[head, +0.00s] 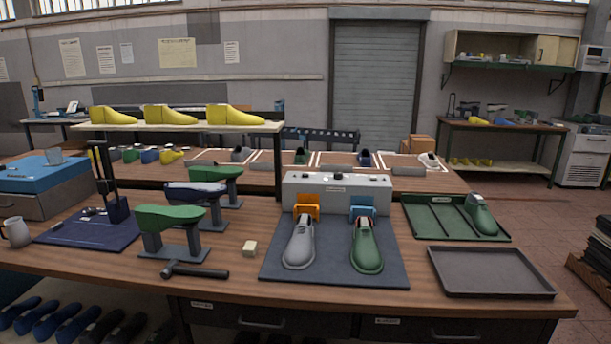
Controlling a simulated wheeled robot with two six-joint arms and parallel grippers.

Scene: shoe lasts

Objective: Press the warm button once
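A pale grey control box (336,194) stands at the back of a dark mat (335,268) on the workbench. Small dark knobs or buttons (338,176) sit on its top edge; they are too small to tell which one is the warm button. An orange bracket (307,206) is at its front left and a blue bracket (362,207) at its front right. A grey shoe (299,245) is in front of the orange bracket, and a green shoe (366,246) is in front of the blue one. Neither of my grippers is in view.
Left of the mat are a beige block (249,248), a hammer (195,271) and stands with green and dark lasts (170,217). To the right are a green tray (427,219) holding a green shoe (481,214) and an empty dark tray (490,271). A mug (17,232) stands far left.

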